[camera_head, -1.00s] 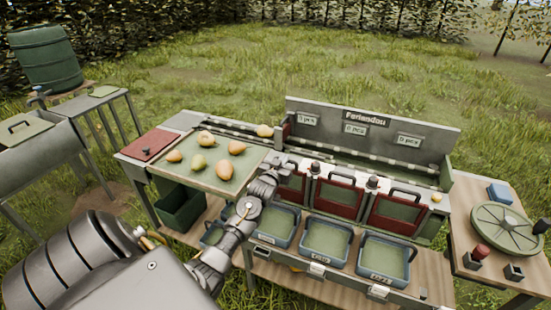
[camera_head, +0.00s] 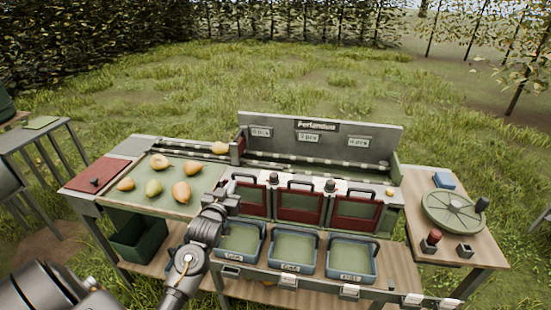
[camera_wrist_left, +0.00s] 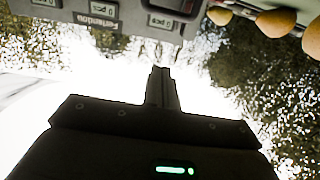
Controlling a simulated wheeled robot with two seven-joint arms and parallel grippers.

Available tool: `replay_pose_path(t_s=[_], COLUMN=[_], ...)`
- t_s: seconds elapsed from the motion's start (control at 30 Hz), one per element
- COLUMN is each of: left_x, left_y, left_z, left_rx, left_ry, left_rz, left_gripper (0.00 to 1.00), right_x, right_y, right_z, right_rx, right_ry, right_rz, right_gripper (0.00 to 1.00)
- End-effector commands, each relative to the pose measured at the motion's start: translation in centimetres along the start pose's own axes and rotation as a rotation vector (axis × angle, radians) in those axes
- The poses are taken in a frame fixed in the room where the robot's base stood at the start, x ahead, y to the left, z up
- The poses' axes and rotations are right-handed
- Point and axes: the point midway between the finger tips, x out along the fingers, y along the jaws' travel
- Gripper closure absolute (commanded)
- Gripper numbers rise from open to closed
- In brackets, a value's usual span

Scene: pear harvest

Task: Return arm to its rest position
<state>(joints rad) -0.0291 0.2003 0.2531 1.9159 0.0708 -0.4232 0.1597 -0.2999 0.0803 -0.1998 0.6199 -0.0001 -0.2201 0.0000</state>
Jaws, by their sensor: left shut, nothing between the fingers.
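My left arm comes in from the lower left in the head view. Its gripper (camera_head: 229,190) is in front of the left end of the red-framed gates, near the right edge of the green sorting tray (camera_head: 180,203). In the left wrist view the fingers (camera_wrist_left: 162,82) are together, with nothing between them. Several yellow-green pears (camera_head: 153,187) lie on the tray, apart from the gripper. In the wrist view some pears (camera_wrist_left: 277,22) show at the upper right. My right gripper is not in view.
Three blue-rimmed bins (camera_head: 294,272) stand below the gates. The sign panel (camera_head: 318,138) rises behind them. A dark green crate (camera_head: 140,240) sits under the tray. On the right, a side table (camera_head: 417,222) carries a round green disc (camera_head: 453,212). Open grass lies behind.

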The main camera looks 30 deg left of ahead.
Motion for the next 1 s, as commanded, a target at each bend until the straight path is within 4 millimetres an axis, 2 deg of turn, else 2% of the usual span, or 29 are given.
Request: replay_pose_path(t_s=[0.17,0.27,0.33,0.37,0.47,0.5,0.6,0.8,1.0], left_x=[-0.1,-1.1,-2.9,-4.0,-9.1,-11.6,-17.1,-25.3,-31.8], left_y=[0.1,0.9,2.2,2.9,5.6,6.7,8.4,10.2,10.8], left_z=[0.1,1.4,3.3,4.4,8.5,10.1,12.8,15.2,16.1], left_rx=[0.001,0.014,0.034,0.045,0.097,0.120,0.172,0.243,0.292], left_ry=[-0.005,-0.057,-0.141,-0.190,-0.390,-0.475,-0.653,-0.889,-1.061], left_rz=[0.001,0.018,0.043,0.058,0.121,0.149,0.209,0.292,0.355], left_gripper=[1.00,1.00,1.00,1.00,1.00,1.00,1.00,1.00,1.00], right_x=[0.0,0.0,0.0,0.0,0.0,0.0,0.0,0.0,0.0], right_y=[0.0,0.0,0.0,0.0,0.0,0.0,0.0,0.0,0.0], right_z=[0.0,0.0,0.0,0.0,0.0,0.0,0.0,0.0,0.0], right_rx=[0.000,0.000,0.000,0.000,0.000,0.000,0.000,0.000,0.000], right_ry=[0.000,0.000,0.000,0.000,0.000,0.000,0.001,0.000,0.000], right_rz=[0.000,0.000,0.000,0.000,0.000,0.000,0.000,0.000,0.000], right_gripper=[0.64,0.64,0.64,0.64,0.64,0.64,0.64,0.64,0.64])
